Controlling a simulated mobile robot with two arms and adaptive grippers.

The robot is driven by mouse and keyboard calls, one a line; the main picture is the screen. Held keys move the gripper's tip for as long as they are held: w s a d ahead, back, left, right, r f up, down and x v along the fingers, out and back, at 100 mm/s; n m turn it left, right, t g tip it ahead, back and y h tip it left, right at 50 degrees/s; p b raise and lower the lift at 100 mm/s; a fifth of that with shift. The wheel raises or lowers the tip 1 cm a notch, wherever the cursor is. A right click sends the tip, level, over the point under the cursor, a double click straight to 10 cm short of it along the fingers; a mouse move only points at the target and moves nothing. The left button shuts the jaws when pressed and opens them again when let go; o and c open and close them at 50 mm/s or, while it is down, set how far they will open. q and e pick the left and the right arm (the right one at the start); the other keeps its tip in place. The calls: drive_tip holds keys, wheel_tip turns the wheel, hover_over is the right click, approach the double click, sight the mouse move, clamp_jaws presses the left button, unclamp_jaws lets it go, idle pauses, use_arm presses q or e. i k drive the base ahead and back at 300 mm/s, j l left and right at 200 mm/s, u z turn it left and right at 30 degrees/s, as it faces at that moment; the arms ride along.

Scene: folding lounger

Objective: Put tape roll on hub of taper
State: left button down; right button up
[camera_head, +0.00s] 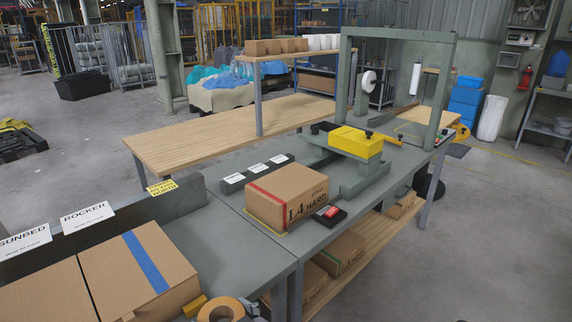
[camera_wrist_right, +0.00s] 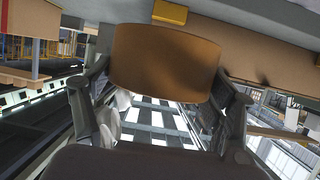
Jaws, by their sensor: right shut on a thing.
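The tape roll (camera_head: 221,307) is a tan ring at the bottom edge of the head view, partly cut off. In the right wrist view the tape roll (camera_wrist_right: 165,62) is a brown cylinder between the two fingers of my right gripper (camera_wrist_right: 168,88), which is shut on it. Only a small grey part of this gripper shows in the head view, beside the roll. The taper (camera_head: 448,75) is a grey-green frame with a yellow unit (camera_head: 356,141) at its bed. A white round disc (camera_head: 368,81) on its upright looks like the hub. My left gripper is out of view.
A carton with a red stripe (camera_head: 287,195) stands on the grey bench between the roll and the taper. A yellow block (camera_head: 194,305) is close to the roll. A wooden table (camera_head: 215,132) stands behind.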

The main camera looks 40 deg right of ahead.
sight(316, 134)
drive_tip(key=l+u, duration=0.4)
drive_tip(key=k+l+u, duration=0.1)
drive_tip(key=l+u, duration=0.3)
drive_tip(key=k+l+u, duration=0.1)
drive_tip(key=l, duration=0.35)
drive_tip(key=k+l, duration=0.15)
drive_tip(key=l, duration=0.25)
drive_tip(key=k+l+u, duration=0.15)
drive_tip(key=l, duration=0.3)
drive_tip(key=k+l+u, duration=0.1)
drive_tip(key=l, duration=0.3)
drive_tip(key=k+l, duration=0.25)
drive_tip(key=l, duration=0.15)
drive_tip(key=k+l+u, duration=0.15)
drive_tip(key=l, duration=0.25)
